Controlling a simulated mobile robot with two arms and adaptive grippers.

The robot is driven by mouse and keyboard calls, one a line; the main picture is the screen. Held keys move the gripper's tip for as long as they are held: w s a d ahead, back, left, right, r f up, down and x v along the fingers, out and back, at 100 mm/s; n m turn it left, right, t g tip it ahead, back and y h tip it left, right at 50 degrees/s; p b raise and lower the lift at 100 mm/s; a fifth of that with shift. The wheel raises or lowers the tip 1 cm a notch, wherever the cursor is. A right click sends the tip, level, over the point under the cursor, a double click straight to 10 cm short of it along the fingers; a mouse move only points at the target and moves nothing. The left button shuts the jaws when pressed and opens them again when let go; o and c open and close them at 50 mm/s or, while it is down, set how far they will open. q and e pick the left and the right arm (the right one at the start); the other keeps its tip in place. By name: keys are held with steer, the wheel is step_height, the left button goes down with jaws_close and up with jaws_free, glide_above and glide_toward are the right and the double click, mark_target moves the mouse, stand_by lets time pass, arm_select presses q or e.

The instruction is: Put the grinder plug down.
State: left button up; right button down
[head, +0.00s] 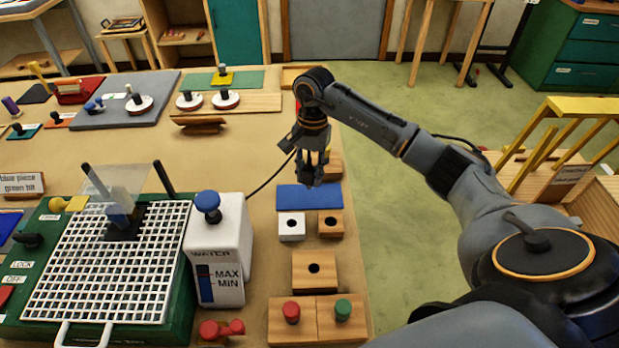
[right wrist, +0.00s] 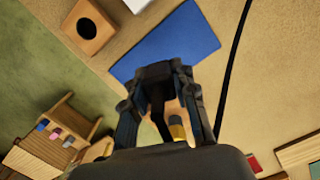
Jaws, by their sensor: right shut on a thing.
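My right gripper (head: 313,180) is shut on a dark thing, apparently the black grinder plug (right wrist: 158,85), which shows between the fingers in the right wrist view. In the head view the fingers largely hide it. The gripper hangs over the far part of the blue mat (head: 310,199); the mat also shows beyond the fingers in the right wrist view (right wrist: 185,40). A black cord (head: 272,180) runs from beside the white water tank up toward the gripper. The grinder (head: 110,265), green with a white grid, stands at the left. My left gripper is not in view.
The white water tank (head: 222,235) with a blue knob stands left of the mat. A white holed block (head: 292,228) and wooden holed blocks (head: 331,225) lie in front of it. A wooden block (head: 333,167) sits behind the gripper. The table's right edge is close by.

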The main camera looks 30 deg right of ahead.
mark_target(309, 182)
step_height(309, 182, down, 2)
steer(key=shift+f+p, duration=0.15)
steer(key=shift+p, duration=0.7)
steer(key=shift+f, duration=0.4)
steer(key=shift+f, duration=0.2)
steer(key=c, duration=1.1)
jaws_free()
steer(key=shift+o, duration=0.2)
steer(key=shift+r, duration=0.15)
